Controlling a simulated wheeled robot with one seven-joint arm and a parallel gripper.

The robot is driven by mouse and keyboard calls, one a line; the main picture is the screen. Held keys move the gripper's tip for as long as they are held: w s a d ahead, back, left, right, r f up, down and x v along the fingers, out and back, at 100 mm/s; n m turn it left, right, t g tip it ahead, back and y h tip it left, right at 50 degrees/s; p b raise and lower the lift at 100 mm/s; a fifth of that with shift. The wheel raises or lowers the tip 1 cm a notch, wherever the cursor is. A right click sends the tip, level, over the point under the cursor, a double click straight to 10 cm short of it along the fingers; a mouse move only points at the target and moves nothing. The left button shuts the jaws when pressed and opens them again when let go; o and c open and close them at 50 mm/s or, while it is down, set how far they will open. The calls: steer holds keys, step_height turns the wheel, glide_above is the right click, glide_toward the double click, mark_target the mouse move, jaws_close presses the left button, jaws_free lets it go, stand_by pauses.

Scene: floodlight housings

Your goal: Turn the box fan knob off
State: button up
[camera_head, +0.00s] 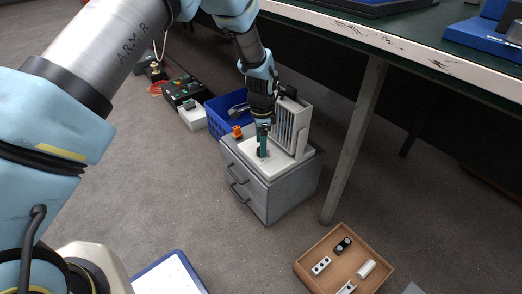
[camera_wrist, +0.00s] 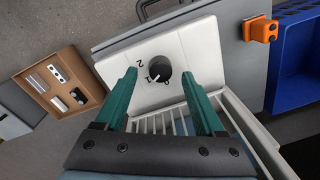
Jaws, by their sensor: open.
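The box fan (camera_head: 291,128) is a white box with a slatted grille, standing on a grey drawer cabinet (camera_head: 275,196). In the wrist view its white base panel (camera_wrist: 196,48) carries a dark round knob (camera_wrist: 160,69) with a white pointer. The marks 2, 1 and 0 are printed around the knob, and the pointer is near the 1. My gripper (camera_wrist: 166,104) is open, with its green fingers apart on either side of the knob's near side. In the head view my gripper (camera_head: 263,141) is over the fan's base and hides the knob.
An orange object (camera_head: 237,132) sits at the cabinet's edge, beside a blue crate (camera_head: 226,114). A wooden tray (camera_head: 315,252) with small parts lies on the floor. A table leg (camera_head: 355,140) and the tabletop edge (camera_head: 400,47) stand close on the right.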

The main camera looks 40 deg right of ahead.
steer(key=shift+f, duration=1.1)
jaws_close()
